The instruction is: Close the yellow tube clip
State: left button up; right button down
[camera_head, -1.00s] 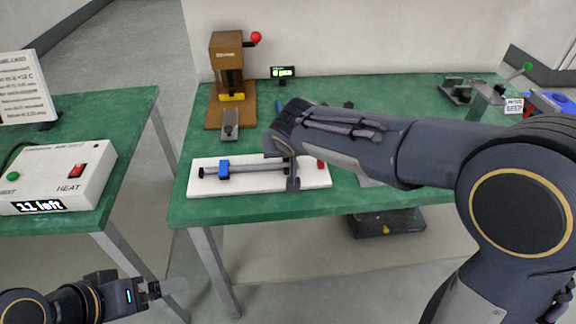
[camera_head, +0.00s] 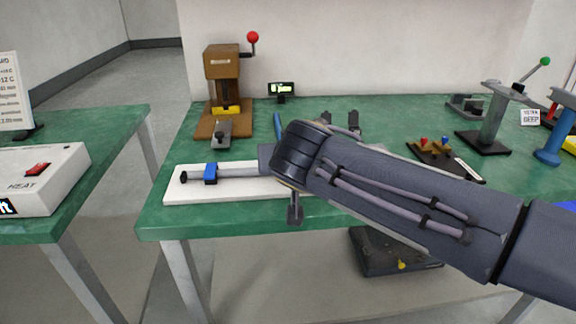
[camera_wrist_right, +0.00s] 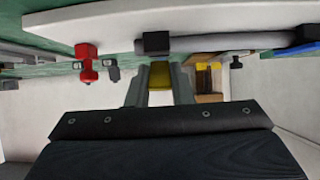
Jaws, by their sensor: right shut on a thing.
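A white board (camera_head: 188,192) lies along the green table's front edge and carries a grey tube (camera_head: 238,171) with a blue clip (camera_head: 210,172). My right arm hides the board's right part in the head view. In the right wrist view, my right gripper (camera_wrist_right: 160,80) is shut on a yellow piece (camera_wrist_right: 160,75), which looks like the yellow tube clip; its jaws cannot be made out. The piece appears just beside the board, near a black tube support (camera_wrist_right: 153,43). A red clip (camera_wrist_right: 86,62) is to its left. My left gripper is out of view.
A brown press (camera_head: 222,65) with a red-knobbed lever stands behind the board. A green-knobbed stand (camera_head: 492,115) and a dark plate of small parts (camera_head: 440,160) are on the right. A white heater box (camera_head: 40,185) is on the left table, across a gap.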

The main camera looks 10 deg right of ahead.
dwell(0.3)
jog(key=c, duration=1.3)
grip_release()
jog(key=p+v, duration=0.1)
jog(key=v, duration=0.7)
jog(key=shift+w, duration=0.1)
